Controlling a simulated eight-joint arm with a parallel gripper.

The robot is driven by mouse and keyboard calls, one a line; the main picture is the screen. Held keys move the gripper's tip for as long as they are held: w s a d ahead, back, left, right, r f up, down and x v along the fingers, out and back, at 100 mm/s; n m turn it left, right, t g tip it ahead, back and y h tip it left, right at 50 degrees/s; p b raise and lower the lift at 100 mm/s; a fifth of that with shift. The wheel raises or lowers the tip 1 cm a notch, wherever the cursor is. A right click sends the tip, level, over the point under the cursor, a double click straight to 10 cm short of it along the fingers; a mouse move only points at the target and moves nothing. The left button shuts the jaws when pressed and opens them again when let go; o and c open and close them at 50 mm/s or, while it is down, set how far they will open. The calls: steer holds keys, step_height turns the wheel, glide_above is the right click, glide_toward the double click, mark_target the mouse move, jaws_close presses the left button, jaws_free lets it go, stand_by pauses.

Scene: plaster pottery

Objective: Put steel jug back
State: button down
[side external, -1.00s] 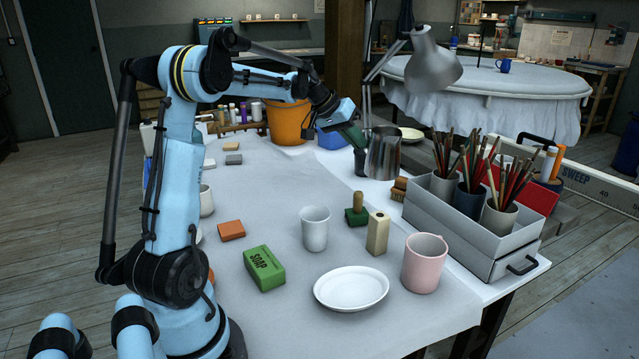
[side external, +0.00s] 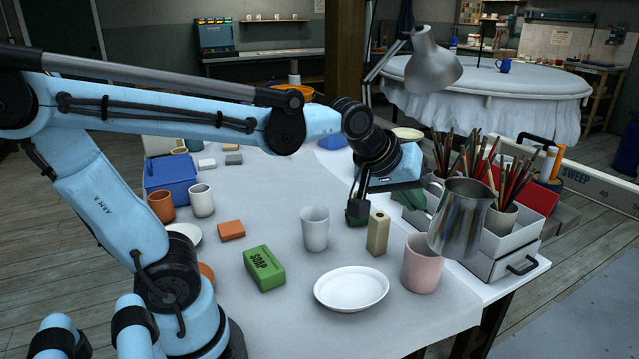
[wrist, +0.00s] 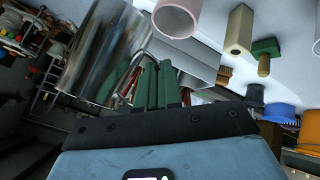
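The steel jug (side external: 461,218) is a shiny metal pitcher, held roughly upright in the air near the table's right edge, in front of the grey caddy. My gripper (side external: 421,200) has green fingers and reaches the jug from its left. In the wrist view the fingers (wrist: 157,72) are close together at the jug's handle, and the jug (wrist: 101,52) fills the upper left. The exact contact at the handle is partly hidden in the side view.
A pink cup (side external: 421,266) stands just left of and below the jug. The caddy (side external: 512,244) with brush pots is behind it. A cream block (side external: 377,234), white cup (side external: 314,229), white plate (side external: 351,289) and green soap (side external: 264,269) stand nearby. The front table paper is clear.

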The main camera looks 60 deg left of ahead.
steer(key=s+a+f+n+g+y, duration=0.25)
steer(key=a+n, duration=0.25)
steer(key=a, duration=0.5)
steer(key=s+a+f+n+g+y, duration=0.1)
steer(key=s+a+n+y, duration=0.2)
steer(key=a, duration=0.7)
steer(key=s+a+f+n+g+y, duration=0.1)
steer(key=a+n+g+y, duration=0.1)
steer(key=a+n, duration=0.55)
steer(key=shift+m+t, duration=0.25)
steer(key=shift+m, duration=0.5)
steer(key=shift+s+a+f, duration=0.8)
steer(key=shift+a+f, duration=1)
steer(key=shift+a, duration=0.2)
steer(key=shift+s+a+f, duration=0.8)
steer(key=shift+a+f, duration=1.05)
steer(key=shift+a, duration=0.2)
steer(key=shift+s+a+f, duration=0.8)
steer(key=shift+a+f, duration=1)
steer(key=shift+a, duration=0.2)
steer(key=shift+f, duration=0.1)
